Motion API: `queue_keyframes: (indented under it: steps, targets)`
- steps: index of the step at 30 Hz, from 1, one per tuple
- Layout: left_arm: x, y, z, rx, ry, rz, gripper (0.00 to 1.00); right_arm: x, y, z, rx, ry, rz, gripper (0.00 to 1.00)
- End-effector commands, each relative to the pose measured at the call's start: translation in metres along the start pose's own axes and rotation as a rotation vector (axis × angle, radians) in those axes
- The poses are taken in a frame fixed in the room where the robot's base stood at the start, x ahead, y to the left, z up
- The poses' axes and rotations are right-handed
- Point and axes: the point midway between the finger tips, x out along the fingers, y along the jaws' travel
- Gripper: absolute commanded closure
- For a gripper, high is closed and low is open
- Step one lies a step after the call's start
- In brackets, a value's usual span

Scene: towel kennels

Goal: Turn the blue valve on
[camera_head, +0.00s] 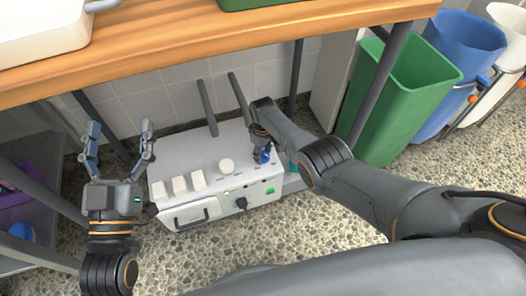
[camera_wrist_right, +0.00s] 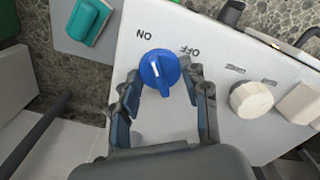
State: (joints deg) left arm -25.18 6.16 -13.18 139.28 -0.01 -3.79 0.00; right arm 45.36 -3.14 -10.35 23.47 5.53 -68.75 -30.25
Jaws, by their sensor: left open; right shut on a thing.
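The blue valve (camera_wrist_right: 159,68) is a round knob with a raised grip and a white mark, on the top of a white box (camera_head: 205,160). In the right wrist view, upside-down ON and OFF labels stand beside it, ON to the left and OFF to the right. In the head view the valve (camera_head: 263,157) is partly covered by my right gripper (camera_head: 262,146). My right gripper (camera_wrist_right: 165,78) has one finger on each side of the valve and is shut on it. My left gripper (camera_head: 120,128) is open and empty, left of the box.
White knobs (camera_head: 227,166) and a green switch (camera_head: 270,191) are on the box. A teal knob (camera_wrist_right: 88,22) sits on a grey unit beside it. A wooden tabletop (camera_head: 200,38) hangs above. Green (camera_head: 405,90) and blue (camera_head: 465,45) bins stand right.

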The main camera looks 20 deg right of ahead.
Motion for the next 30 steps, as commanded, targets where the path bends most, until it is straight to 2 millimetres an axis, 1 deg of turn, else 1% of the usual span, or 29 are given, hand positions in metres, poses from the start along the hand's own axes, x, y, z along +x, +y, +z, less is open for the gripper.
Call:
queue_keyframes:
  steps: [3, 10, 27, 28, 29, 30]
  targets:
    - [-0.0001, -0.0003, 0.0015, 0.001, -0.009, -0.001, 0.23, 0.0012, -0.0005, 0.0014, -0.066, -0.003, -0.002, 0.86]
    - [-0.0001, -0.0005, 0.003, 0.001, -0.017, -0.001, 0.23, 0.0013, -0.0006, 0.0013, -0.148, -0.002, -0.002, 0.86]
    - [-0.0004, -0.0009, 0.0049, 0.001, -0.026, -0.002, 0.23, 0.0015, -0.0006, 0.0014, -0.178, -0.003, -0.001, 0.86]
    - [-0.0005, -0.0009, 0.0049, 0.001, -0.025, -0.002, 0.23, 0.0015, -0.0006, 0.0014, -0.178, -0.003, -0.001, 0.49]
    - [-0.0005, -0.0009, 0.0049, 0.001, -0.025, -0.002, 0.23, 0.0015, -0.0006, 0.0013, -0.178, -0.003, -0.001, 0.42]
    - [-0.0006, -0.0009, 0.0048, 0.001, -0.025, -0.002, 0.23, 0.0014, -0.0006, 0.0012, -0.178, -0.003, -0.001, 0.34]
